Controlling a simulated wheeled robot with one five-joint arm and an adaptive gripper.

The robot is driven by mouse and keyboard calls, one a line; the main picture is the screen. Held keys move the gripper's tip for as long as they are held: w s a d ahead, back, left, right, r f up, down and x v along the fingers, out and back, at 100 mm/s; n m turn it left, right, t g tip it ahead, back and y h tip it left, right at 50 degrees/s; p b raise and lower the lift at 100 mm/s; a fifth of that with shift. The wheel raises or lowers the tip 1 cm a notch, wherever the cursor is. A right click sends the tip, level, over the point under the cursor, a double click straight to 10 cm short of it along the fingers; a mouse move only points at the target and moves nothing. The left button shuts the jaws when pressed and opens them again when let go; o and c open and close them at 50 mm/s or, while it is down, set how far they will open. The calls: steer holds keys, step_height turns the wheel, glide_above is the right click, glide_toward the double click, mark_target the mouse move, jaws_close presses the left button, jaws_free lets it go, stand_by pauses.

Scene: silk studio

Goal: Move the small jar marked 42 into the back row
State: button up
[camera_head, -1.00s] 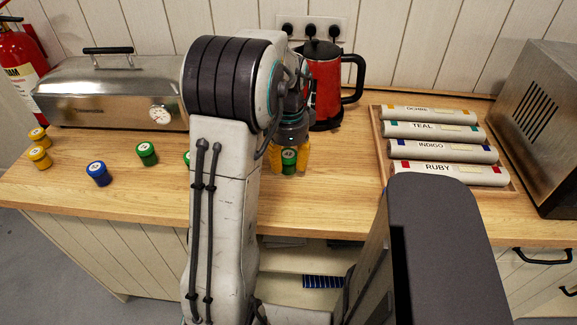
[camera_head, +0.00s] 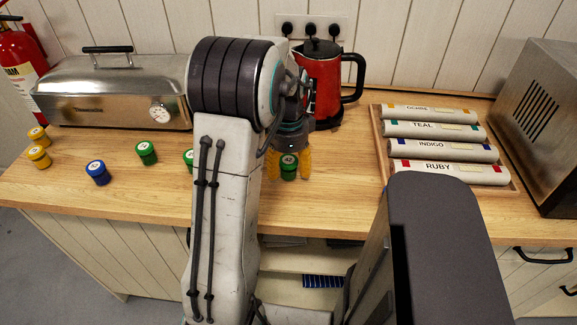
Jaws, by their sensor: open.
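A small green jar (camera_head: 288,169) with a pale marked lid stands on the counter, below the red kettle in the picture. The mark looks like 42, but it is too small to be sure. My gripper (camera_head: 288,168) points down, with its yellow fingers open on either side of this jar. Other small jars are a green one (camera_head: 147,153), a blue one (camera_head: 98,173), two yellow ones at the far left (camera_head: 39,157) (camera_head: 38,136), and a green one (camera_head: 188,159) mostly hidden by my arm. Their marks are unreadable.
A steel box with a gauge (camera_head: 110,95) stands at the back left. The red kettle (camera_head: 321,85) is close behind my gripper. A tray (camera_head: 516,185) of labelled rolls and a steel appliance (camera_head: 545,130) are at the right. Bare counter (camera_head: 345,180) lies right of the jar.

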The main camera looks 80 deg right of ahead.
mark_target(288, 160)
step_height(288, 160, up, 12)
steer(key=shift+r+p, duration=0.2)
steer(key=shift+p, duration=0.6)
steer(key=w+a+r+n+t+h, duration=0.1)
steer(key=w+a+n, duration=0.65)
steer(key=w, duration=0.35)
steer(key=w+a+r+n, duration=0.1)
steer(key=w+a+n, duration=0.65)
steer(key=w, duration=0.25)
steer(key=a+f+n+t, duration=0.1)
steer(key=a+f+n, duration=0.1)
steer(key=a+n, duration=0.7)
steer(key=a+f+n+t+y, duration=0.1)
steer(key=a+f+n, duration=0.1)
steer(key=a+n, duration=0.7)
steer(key=a, duration=0.7)
steer(key=shift+t, duration=0.3)
